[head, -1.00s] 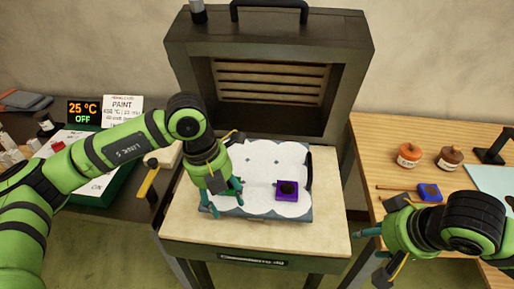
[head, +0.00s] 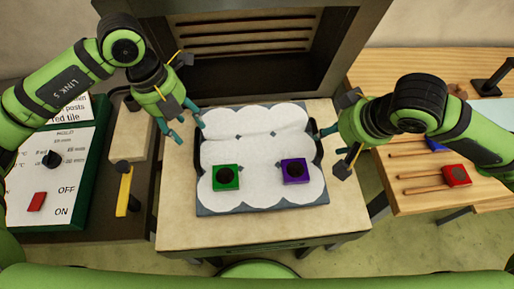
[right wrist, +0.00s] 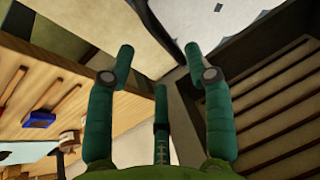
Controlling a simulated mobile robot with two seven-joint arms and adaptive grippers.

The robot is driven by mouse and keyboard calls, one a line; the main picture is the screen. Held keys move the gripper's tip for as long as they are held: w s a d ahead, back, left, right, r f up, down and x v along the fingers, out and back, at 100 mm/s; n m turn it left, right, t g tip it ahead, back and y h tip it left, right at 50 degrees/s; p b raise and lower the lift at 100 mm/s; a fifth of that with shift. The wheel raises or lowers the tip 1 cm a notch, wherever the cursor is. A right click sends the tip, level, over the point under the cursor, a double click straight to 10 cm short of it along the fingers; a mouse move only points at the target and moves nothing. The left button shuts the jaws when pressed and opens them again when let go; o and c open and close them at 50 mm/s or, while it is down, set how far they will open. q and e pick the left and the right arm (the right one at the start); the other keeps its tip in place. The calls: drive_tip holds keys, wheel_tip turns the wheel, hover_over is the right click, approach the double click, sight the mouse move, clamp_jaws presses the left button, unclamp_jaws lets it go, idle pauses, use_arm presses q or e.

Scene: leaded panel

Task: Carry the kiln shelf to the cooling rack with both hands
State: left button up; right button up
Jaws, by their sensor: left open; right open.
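The kiln shelf (head: 207,211), a grey-blue board mostly covered by a white scalloped sheet, lies flat on the pale tabletop before the kiln. A green tile (head: 226,185) and a purple tile (head: 295,178), each with a dark round centre, sit on its near half. Dark handles stand at its left (head: 197,158) and right (head: 319,158) edges. My left gripper (head: 187,127) is open and empty by the far left corner. My right gripper (head: 325,132) is open beside the right handle; whether it touches is unclear. It shows empty in the right wrist view (right wrist: 158,58). I cannot identify the cooling rack.
The open kiln (head: 250,85) with slatted back stands behind the shelf. At left are a control panel (head: 60,160) and a yellow-handled tool (head: 124,190). The right wooden bench (head: 420,200) holds a red block (head: 456,175), a blue block (head: 436,145) and thin sticks.

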sight(195, 139)
use_arm(q)
drive_tip(key=f, duration=0.4)
drive_tip(key=d+f, duration=0.1)
drive_tip(key=f, duration=0.2)
drive_tip(key=shift+w, duration=0.25)
use_arm(e)
drive_tip(key=x, duration=0.7)
drive_tip(key=shift+w+a, duration=0.2)
drive_tip(key=shift+w, duration=0.05)
use_arm(q)
clamp_jaws()
use_arm(e)
clamp_jaws()
use_arm(q)
drive_tip(key=shift+w+r, duration=0.2)
drive_tip(key=shift+r, duration=0.05)
use_arm(e)
drive_tip(key=shift+w+r, duration=0.15)
drive_tip(key=shift+r, duration=0.1)
